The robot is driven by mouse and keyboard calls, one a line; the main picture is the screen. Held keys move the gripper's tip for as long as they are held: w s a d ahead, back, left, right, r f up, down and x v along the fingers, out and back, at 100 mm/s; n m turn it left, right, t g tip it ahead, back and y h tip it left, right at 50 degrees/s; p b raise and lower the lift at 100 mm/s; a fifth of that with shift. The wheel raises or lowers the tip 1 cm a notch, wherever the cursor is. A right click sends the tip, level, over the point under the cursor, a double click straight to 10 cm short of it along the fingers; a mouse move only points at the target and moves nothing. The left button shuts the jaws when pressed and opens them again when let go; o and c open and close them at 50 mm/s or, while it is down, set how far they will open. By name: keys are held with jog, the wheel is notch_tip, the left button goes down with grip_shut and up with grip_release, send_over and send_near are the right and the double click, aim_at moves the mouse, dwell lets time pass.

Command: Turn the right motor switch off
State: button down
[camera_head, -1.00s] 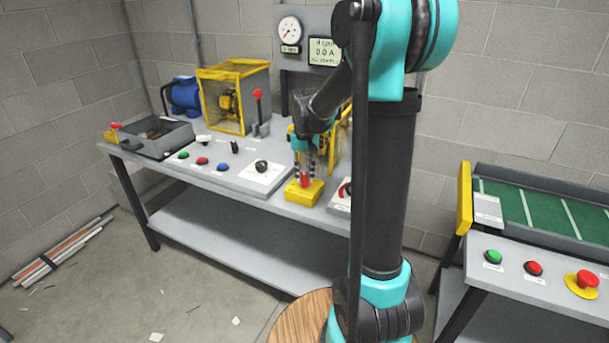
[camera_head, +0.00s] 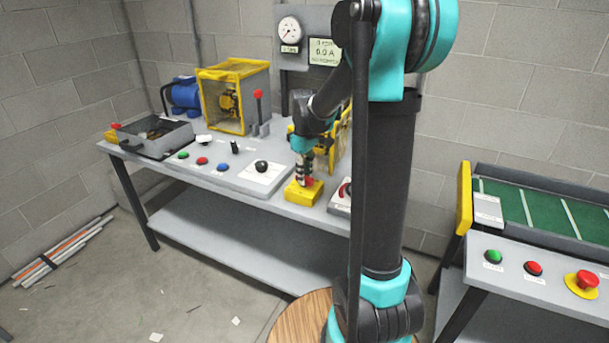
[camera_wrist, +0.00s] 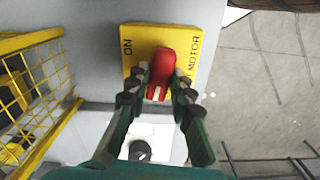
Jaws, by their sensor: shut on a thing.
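The motor switch is a yellow box (camera_head: 298,198) with a red knob at the front edge of the bench; the knob is mostly hidden in the head view. In the wrist view the yellow box (camera_wrist: 136,36) bears the words ON and MOTOR, with other lettering partly covered. The red knob (camera_wrist: 161,68) is slightly tilted there, its white mark towards the bottom of the picture. My gripper (camera_head: 305,180) points down over the box. In the wrist view my gripper (camera_wrist: 160,84) has one finger on each side of the knob, shut on it.
A black knob on a white plate (camera_head: 264,175) stands to the left. A yellow mesh guard (camera_wrist: 38,90) rises beside the switch. A meter display (camera_head: 324,51) reads 0.0 A. Several buttons and a lever (camera_head: 259,105) are further left along the bench.

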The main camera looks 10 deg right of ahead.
jog(key=shift+n, duration=0.8)
jog(key=c, duration=1.3)
grip_release()
jog(key=shift+r, duration=0.15)
notch_tip(320, 180, up, 12)
jog(key=shift+f, duration=0.1)
